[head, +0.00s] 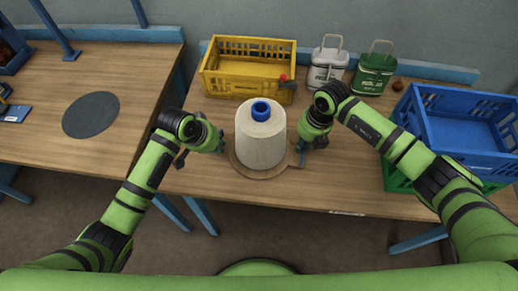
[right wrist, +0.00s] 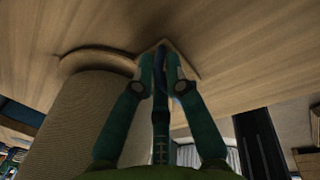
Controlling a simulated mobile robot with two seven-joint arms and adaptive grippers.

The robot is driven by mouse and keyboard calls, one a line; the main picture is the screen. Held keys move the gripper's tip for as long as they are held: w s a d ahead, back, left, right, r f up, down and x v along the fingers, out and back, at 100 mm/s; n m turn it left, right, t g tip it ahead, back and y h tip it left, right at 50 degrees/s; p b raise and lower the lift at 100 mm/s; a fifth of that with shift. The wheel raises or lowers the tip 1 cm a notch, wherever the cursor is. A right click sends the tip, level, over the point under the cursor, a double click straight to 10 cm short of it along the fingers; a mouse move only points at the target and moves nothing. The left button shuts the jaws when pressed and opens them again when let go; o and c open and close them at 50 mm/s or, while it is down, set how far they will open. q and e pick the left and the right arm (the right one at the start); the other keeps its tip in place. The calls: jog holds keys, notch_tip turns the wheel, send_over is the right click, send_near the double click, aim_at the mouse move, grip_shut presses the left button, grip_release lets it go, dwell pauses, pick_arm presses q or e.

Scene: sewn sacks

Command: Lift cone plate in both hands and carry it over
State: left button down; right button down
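The cone plate (head: 245,166) is a round wooden board on the table with a handle at its right. A large cream yarn cone (head: 260,138) with a blue top stands upright on it. My left gripper (head: 222,144) is at the plate's left edge, pointing down; its fingers are too small to judge. My right gripper (head: 302,150) is at the right handle. In the right wrist view its fingers (right wrist: 160,68) are drawn close together over the handle (right wrist: 191,66), and the plate's rim (right wrist: 95,57) and the cone (right wrist: 72,115) show to the left.
A dark round mat (head: 91,115) lies on the left table, across a gap between tables. A blue crate (head: 460,125) stands at the right.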

pick_arm(q)
jog(key=shift+a, duration=0.25)
pick_arm(e)
jog(key=shift+d, duration=0.25)
